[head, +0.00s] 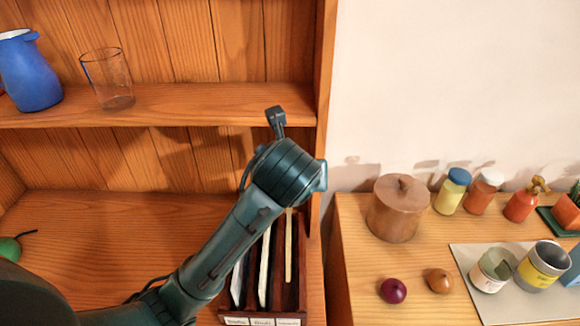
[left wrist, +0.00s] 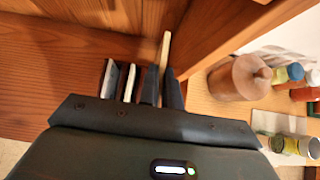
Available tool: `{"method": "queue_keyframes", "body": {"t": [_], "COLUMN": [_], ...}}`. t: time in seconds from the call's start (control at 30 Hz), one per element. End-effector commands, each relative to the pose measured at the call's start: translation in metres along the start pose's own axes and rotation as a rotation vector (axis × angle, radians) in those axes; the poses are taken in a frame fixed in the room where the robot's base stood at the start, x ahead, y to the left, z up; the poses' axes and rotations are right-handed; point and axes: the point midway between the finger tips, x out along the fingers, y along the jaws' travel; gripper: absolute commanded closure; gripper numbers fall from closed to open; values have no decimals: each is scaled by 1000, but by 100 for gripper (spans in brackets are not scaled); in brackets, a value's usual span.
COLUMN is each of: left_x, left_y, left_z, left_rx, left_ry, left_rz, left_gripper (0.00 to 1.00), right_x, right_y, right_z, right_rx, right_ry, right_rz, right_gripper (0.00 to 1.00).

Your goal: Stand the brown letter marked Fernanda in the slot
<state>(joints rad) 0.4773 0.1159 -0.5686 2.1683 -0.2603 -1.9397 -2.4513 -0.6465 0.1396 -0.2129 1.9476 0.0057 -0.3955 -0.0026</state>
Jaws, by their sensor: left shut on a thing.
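My left gripper (left wrist: 162,84) is shut on a thin pale tan-brown letter (left wrist: 165,50), seen edge-on between the fingers. In the head view my left wrist hides the gripper; the letter's upright edge (head: 288,250) shows below it. The letter lines up with the right-hand slot of a dark wooden rack (head: 302,262); I cannot tell how deep it sits. White letters stand in the left slot (head: 238,280) and middle slot (head: 265,265). The rack's front labels and any name on the letter are too small or turned away to read. My right gripper is out of view.
The rack stands on the cupboard's lower board (head: 90,225), beside its right side post (head: 324,120). A shelf (head: 190,103) above holds a blue jug (head: 30,75) and a glass (head: 108,80).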

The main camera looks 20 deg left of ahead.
Motion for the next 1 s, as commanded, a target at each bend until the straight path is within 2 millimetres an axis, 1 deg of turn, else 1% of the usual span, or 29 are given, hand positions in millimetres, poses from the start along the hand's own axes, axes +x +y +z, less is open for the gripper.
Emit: {"method": "queue_keyframes", "body": {"t": [0.27,0.37,0.6,0.87,1.0], "left_x": [-1,2,14,29,36], "left_y": [1,0,1,1,0], "left_z": [0,-4,-18,-32,-41], "left_rx": [1,2,1,1,1], "left_ry": [3,8,8,8,8], "left_rz": [2,1,2,2,1], "left_gripper": [100,100,100,100,100], "right_x": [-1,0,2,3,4], "right_y": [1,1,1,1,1], "right_z": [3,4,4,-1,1], "right_rx": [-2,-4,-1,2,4], "right_ry": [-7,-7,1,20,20], "right_rz": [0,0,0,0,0], "right_gripper": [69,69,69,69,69]}}
